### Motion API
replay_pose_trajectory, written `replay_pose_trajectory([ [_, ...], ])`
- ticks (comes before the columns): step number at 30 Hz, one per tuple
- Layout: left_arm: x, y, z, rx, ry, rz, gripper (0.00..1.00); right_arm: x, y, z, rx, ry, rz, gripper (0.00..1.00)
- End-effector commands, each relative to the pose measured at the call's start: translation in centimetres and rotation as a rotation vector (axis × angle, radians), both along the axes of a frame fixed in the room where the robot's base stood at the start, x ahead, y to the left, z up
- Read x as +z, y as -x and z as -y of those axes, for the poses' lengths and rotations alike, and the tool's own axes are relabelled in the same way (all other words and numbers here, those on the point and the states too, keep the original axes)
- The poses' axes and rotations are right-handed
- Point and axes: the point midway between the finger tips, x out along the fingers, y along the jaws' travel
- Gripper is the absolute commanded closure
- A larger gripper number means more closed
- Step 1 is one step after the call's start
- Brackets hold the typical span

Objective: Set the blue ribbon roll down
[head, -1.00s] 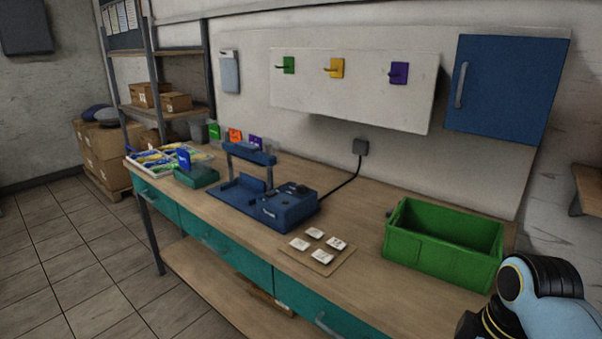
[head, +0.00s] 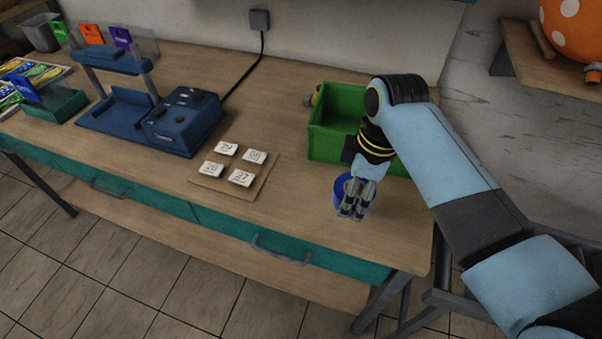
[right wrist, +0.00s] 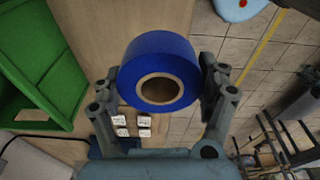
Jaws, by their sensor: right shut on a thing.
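The blue ribbon roll (head: 340,190) is between the fingers of my right gripper (head: 355,208), over the bare right front part of the wooden table (head: 300,215). In the right wrist view the blue roll (right wrist: 158,52) shows its brown hollow core toward the camera, with a finger of the right gripper (right wrist: 160,88) against each side. The gripper is shut on it. In the head view the fingers hide part of the roll, and I cannot tell whether it touches the table. My left gripper is not in view.
A green crate (head: 325,145) stands just behind my right gripper. Several numbered cards lie on a brown board (head: 232,190) to the left. A blue machine (head: 185,125) stands further left. The table's front edge is close to the roll.

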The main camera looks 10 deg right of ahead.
Motion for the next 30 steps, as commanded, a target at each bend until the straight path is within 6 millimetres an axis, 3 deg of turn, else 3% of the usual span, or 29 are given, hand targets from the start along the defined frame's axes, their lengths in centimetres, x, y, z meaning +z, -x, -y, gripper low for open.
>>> replay_pose_trajectory([
  [5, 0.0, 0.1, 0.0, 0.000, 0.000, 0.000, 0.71, -2.4, -3.4, -2.8, 0.001, -0.002, -0.001, 0.58],
  [9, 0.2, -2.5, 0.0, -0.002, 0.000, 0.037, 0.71, -3.9, -5.4, -4.4, 0.002, 0.000, -0.001, 0.58],
  [12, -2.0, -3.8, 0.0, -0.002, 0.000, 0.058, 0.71, -5.4, -6.4, -5.2, 0.000, -0.001, 0.003, 0.58],
  [20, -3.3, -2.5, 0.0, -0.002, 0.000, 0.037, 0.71, -5.9, -7.1, -5.8, 0.000, 0.000, 0.002, 0.58],
  [30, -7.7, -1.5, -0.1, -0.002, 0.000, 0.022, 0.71, -9.6, -7.0, -5.7, 0.000, 0.000, 0.001, 0.58],
])
